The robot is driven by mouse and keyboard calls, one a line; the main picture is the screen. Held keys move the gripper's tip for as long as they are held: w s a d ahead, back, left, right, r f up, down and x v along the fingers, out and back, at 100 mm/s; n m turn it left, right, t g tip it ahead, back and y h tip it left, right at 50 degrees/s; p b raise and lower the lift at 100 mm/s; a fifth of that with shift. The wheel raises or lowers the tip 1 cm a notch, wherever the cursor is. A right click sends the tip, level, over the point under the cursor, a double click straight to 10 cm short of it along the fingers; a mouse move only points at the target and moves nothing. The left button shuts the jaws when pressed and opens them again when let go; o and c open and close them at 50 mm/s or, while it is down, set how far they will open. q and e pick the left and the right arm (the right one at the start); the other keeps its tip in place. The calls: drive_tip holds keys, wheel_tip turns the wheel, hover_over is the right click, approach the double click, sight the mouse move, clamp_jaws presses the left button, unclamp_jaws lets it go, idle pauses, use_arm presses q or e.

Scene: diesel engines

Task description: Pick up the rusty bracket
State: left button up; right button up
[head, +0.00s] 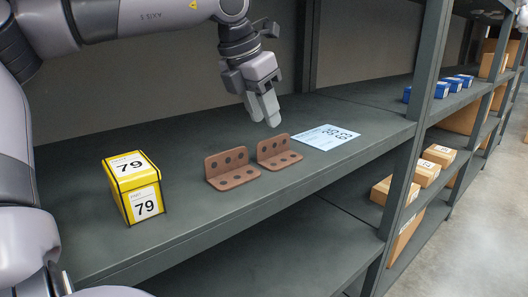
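Two rusty brown L-shaped brackets with round holes sit on the dark grey shelf (215,219). The left bracket (232,171) is near the shelf's front edge, and the right bracket (279,153) is just beside it, slightly farther back. My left gripper (264,116) points down above and behind the right bracket, apart from both brackets. Its two fingers look close together and hold nothing I can see; the angle hides whether there is a gap. My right gripper is not in view.
A yellow box (133,187) marked 79 stands left of the brackets. A pale blue printed sheet (325,137) lies to their right. A shelf upright (411,130) stands farther right. Blue boxes (441,89) and cardboard boxes (427,172) sit on shelves beyond it.

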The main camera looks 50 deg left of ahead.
sight(274, 139)
use_arm(q)
drive_tip(key=p+x, duration=0.1)
drive_tip(key=x, duration=0.6)
drive_tip(key=shift+d+f, duration=0.1)
drive_tip(key=shift+d, duration=0.1)
drive_tip(key=shift+s, duration=0.1)
clamp_jaws()
